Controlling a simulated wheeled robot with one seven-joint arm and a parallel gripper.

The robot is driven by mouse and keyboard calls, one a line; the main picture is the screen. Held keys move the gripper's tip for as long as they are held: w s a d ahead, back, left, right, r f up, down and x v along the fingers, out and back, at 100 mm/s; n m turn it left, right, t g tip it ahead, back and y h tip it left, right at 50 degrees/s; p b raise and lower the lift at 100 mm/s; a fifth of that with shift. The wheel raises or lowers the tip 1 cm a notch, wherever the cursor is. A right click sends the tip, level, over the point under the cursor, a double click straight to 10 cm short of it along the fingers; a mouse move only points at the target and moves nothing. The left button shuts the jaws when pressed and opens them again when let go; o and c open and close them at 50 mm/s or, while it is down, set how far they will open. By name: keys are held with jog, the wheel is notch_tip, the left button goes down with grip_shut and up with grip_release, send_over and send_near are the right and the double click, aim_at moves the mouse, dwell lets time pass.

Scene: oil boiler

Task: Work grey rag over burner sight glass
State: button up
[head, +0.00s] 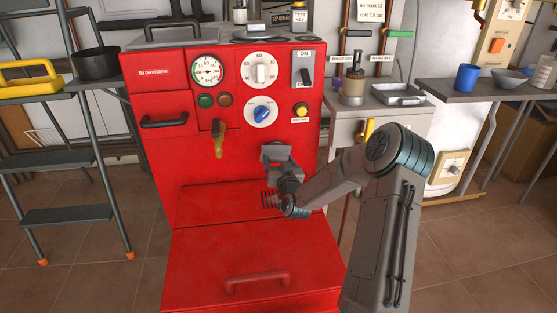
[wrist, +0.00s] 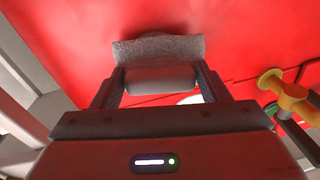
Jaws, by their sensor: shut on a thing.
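My gripper (wrist: 160,80) is shut on the grey rag (wrist: 160,50) in the wrist view. A rolled part of the rag sits between the two fingers, and a wider flap spreads beyond the fingertips against the red boiler front. A dark curved edge shows just past the rag; I cannot tell whether it belongs to the burner sight glass, which is otherwise hidden. In the head view my gripper (head: 281,170) is in front of the lower middle of the red boiler (head: 185,160), with a grey patch that looks like the rag (head: 275,150) at its end.
A brass valve handle (head: 218,138) sticks out left of my gripper; it also shows in the wrist view (wrist: 285,95). Dials and switches lie above. A red hatch with a handle (head: 257,281) projects below. A side bench (head: 375,108) stands at the right.

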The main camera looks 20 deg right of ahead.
jog(key=shift+s+a+b, duration=0.15)
jog(key=shift+s+a, duration=0.05)
jog(key=shift+s, duration=1.15)
jog(key=shift+s+a+b, duration=0.15)
jog(key=shift+s, duration=1.15)
jog(key=shift+r, duration=0.1)
